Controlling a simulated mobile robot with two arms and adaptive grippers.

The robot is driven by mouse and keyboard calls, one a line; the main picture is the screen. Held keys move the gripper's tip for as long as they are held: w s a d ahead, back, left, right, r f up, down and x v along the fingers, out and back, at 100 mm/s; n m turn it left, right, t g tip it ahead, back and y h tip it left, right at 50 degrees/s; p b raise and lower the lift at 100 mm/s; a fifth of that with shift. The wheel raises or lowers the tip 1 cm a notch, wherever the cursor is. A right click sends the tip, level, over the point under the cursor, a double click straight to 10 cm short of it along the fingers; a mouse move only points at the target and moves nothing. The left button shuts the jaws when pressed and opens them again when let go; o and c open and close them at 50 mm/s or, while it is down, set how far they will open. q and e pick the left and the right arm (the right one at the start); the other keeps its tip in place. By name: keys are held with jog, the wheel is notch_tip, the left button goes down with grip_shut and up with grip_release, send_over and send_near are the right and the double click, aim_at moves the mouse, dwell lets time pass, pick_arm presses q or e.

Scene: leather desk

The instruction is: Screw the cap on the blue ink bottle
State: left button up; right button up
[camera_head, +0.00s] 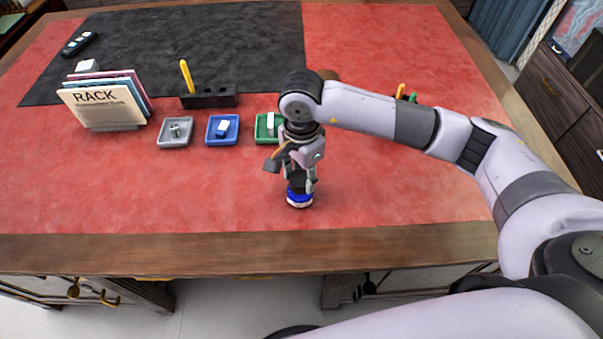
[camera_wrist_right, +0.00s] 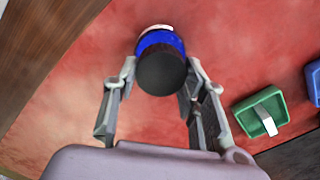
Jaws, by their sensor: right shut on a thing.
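The blue ink bottle (camera_head: 299,200) stands on the red desk top near its front edge, below my right gripper. It also shows in the right wrist view (camera_wrist_right: 158,41). A dark round cap (camera_wrist_right: 161,74) is at the top of the bottle, between the fingers of my right gripper (camera_wrist_right: 157,80). In the head view my right gripper (camera_head: 300,183) points down and is shut on the cap. The cap appears in line with the bottle; whether its thread is engaged cannot be seen. My left gripper is in neither view.
A grey tray (camera_head: 175,145), a blue tray (camera_head: 209,139) and a green tray (camera_head: 258,138) with small items stand behind the bottle. A rack of folders (camera_head: 104,127) and a black pen holder (camera_head: 226,101) stand at back left. The red surface left of the bottle is clear.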

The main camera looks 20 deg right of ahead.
aim_at(302, 177)
jog(key=shift+f+b, duration=0.1)
jog(key=shift+b, duration=0.25)
dwell(0.4)
jog(key=o, duration=0.9)
notch_tip(302, 177, up, 12)
jog(key=shift+r, duration=0.1)
dwell(0.3)
